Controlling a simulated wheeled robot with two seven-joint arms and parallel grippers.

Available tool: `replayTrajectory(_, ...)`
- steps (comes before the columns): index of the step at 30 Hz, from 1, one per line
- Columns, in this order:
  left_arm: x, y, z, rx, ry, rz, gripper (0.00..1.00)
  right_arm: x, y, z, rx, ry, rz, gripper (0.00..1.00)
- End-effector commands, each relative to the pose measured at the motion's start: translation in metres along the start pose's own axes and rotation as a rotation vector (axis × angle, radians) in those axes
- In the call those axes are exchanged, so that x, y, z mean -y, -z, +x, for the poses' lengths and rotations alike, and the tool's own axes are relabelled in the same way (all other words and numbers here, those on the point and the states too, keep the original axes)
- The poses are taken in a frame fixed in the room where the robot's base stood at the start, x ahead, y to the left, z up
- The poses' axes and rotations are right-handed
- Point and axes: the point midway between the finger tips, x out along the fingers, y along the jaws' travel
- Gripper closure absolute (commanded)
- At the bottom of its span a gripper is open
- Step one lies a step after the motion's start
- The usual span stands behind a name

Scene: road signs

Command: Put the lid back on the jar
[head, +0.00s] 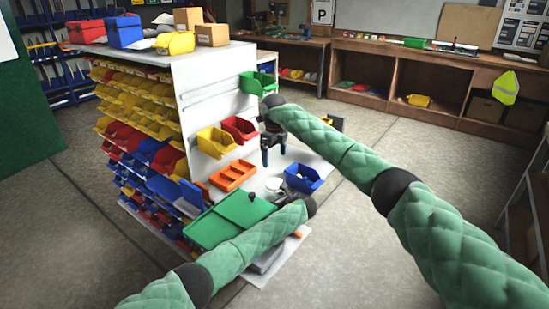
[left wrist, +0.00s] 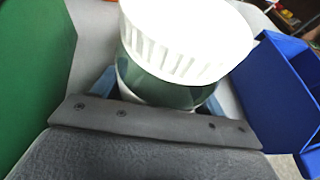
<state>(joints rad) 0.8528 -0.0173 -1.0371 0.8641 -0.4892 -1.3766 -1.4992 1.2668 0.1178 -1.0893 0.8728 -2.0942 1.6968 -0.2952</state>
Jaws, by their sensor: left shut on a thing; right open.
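The jar (left wrist: 165,88) shows in the left wrist view, with a dark green band and a pale lower part. A wide white ribbed lid (left wrist: 185,45) is at its top; I cannot tell whether it is fully seated. My left gripper (left wrist: 158,100) is shut on the jar, with bluish fingers on both sides. My right gripper (head: 273,157) is open, pointing down above the worktop, behind the left gripper.
A green box (head: 228,218) stands left of the left gripper, and a blue bin (head: 303,178) right of it. An orange tray (head: 232,175) and red (head: 239,129) and yellow (head: 216,142) bins are by the white rack panel. Open worktop (head: 310,158) is scarce.

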Motion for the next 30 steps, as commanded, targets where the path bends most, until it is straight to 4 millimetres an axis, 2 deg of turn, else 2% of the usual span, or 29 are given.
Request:
replayTrajectory(3, 0.0, 0.001, 0.0, -0.001, 0.0, 0.0, 0.91, 0.0, 0.0, 0.0, 0.0, 0.0, 0.0, 0.1)
replayTrajectory(4, 0.0, 0.001, 0.0, -0.001, 0.0, 0.0, 0.22, 0.0, 0.0, 0.0, 0.0, 0.0, 0.0, 0.1)
replayTrajectory(7, 0.0, 0.001, 0.0, -0.001, 0.0, 0.0, 0.02, 0.0, 0.0, 0.0, 0.0, 0.0, 0.0, 0.1)
replayTrajectory(19, 0.0, 0.002, -0.006, 0.0, 0.001, 0.0, 0.02, 0.0, 0.0, 0.003, 0.0, 0.0, 0.0, 0.1)
replayTrajectory(30, 0.0, 0.003, -0.058, -0.001, 0.002, 0.0, 0.02, 0.0, 0.0, 0.015, 0.0, 0.0, 0.0, 0.1)
